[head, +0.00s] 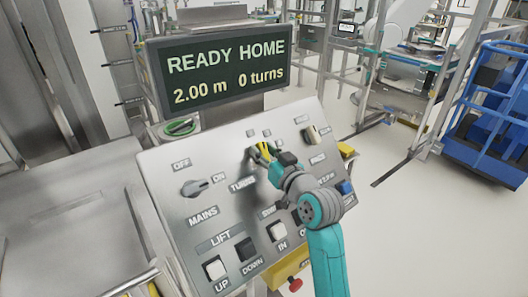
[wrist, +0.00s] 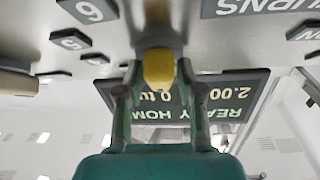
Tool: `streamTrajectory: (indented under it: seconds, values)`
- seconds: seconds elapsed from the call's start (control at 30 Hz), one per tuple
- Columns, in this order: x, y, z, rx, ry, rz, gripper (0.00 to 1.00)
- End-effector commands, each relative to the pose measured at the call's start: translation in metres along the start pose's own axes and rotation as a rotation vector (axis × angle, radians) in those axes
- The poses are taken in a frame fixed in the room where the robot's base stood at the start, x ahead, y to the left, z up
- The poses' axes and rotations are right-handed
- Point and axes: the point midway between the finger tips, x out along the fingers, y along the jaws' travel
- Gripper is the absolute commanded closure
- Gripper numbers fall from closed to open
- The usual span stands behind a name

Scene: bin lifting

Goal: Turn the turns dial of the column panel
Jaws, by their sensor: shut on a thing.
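The column panel (head: 165,165) is a tilted grey metal plate with labelled controls. The turns dial (head: 264,147) is in its upper middle, above and right of the TURNS label, mostly hidden by my gripper (head: 262,155). In the wrist view the dial (wrist: 159,68) shows a yellow end on a dark grey body, between the two fingers of my gripper (wrist: 158,88). My gripper is shut on the dial. Printed numbers 5 and 6 show beside it in the wrist view. The display (head: 225,75) above the panel reads READY HOME, 2.00 m, 0 turns.
The mains switch (head: 195,187) is at the panel's left, with lift buttons UP (head: 215,269) and DOWN (head: 246,249) below. A beige switch (head: 312,134) is at the upper right. A red knob (head: 295,284) sits below the panel.

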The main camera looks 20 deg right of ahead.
Motion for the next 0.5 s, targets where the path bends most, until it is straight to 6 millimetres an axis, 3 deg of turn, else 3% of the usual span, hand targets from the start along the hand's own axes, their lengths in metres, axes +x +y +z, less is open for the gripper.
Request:
streamTrajectory:
  seconds: [0.5]
  values:
    - [0.0000, 0.0009, 0.0023, 0.298, -0.005, 0.251, 0.98]
